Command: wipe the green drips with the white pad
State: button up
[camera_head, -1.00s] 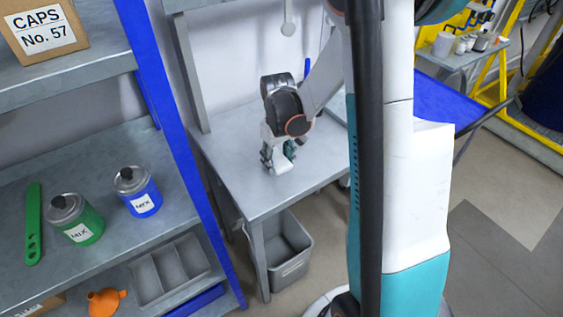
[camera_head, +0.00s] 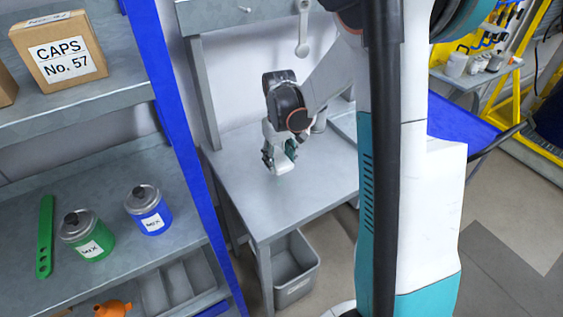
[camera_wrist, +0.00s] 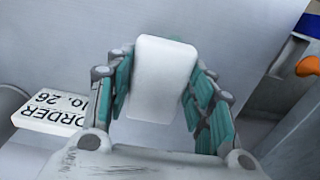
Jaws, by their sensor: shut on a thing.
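My gripper (camera_head: 281,152) is over the grey bench (camera_head: 293,199) in the head view, low near the bench top. In the wrist view my gripper (camera_wrist: 160,95) is shut on the white pad (camera_wrist: 163,62), with teal finger pads on both sides of it. The white pad also shows at the gripper's tip in the head view (camera_head: 284,167). I cannot tell whether the pad touches the bench. No green drips can be made out in either view; the pad and gripper hide part of the bench.
A label reading "ORDER No. 26" (camera_wrist: 52,112) lies left of my gripper in the wrist view. The shelf at left holds a green can (camera_head: 87,235), a blue can (camera_head: 148,209) and a green tool (camera_head: 45,237). A grey bin (camera_head: 296,268) stands beneath the bench. The bench front is clear.

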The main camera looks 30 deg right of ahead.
jog(key=shift+s+r+p, duration=0.1)
jog(key=shift+r+p, duration=0.8)
jog(key=shift+r, duration=0.85)
